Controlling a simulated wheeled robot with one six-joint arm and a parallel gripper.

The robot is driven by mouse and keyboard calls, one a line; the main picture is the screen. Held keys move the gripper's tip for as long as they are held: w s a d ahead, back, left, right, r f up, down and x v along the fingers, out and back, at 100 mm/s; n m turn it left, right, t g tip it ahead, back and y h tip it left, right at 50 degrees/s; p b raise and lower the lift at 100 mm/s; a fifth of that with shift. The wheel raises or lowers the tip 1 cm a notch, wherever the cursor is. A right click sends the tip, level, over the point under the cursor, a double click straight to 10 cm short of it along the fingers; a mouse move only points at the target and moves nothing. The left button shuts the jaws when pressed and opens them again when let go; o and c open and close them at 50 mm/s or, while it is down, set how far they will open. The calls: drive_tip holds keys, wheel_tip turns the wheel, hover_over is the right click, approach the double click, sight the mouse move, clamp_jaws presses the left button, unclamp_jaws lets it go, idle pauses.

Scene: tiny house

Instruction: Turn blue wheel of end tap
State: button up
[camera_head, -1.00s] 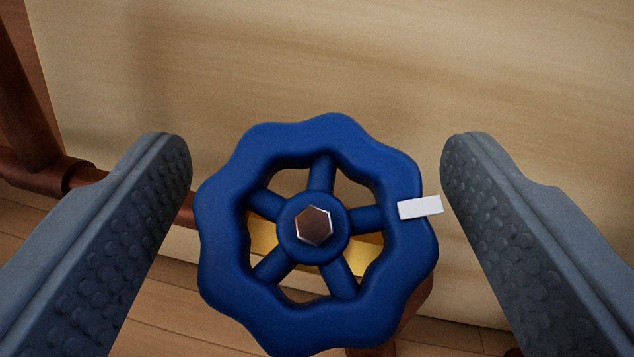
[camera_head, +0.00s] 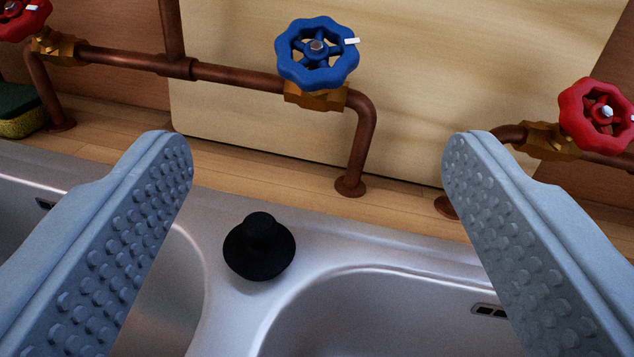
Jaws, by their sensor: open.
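The blue wheel (camera_head: 345,72) is a scalloped hand wheel with spokes and a hex nut at its centre. It sits on a brass valve (camera_head: 314,97) at the end of a copper pipe, at the upper middle of the view. Its white marker (camera_head: 352,41) points to the right. My gripper (camera_head: 317,160) is open and empty, with one grey studded finger at the left and one at the right. It is well back from the wheel, and the wheel lies beyond the fingertips, not between them.
A steel double sink (camera_head: 370,250) lies below, with a black plug (camera_head: 259,247) on its divider. Red wheels stand at the right (camera_head: 574,122) and the upper left (camera_head: 10,25). A sponge (camera_head: 25,118) is at the left. A wooden board (camera_head: 440,80) stands behind the pipes.

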drive_tip(key=shift+s+d, duration=0.15)
drive_tip(key=shift+s, duration=0.55)
drive_tip(key=shift+s+d, duration=0.1)
drive_tip(key=shift+s, duration=0.6)
idle(5.8)
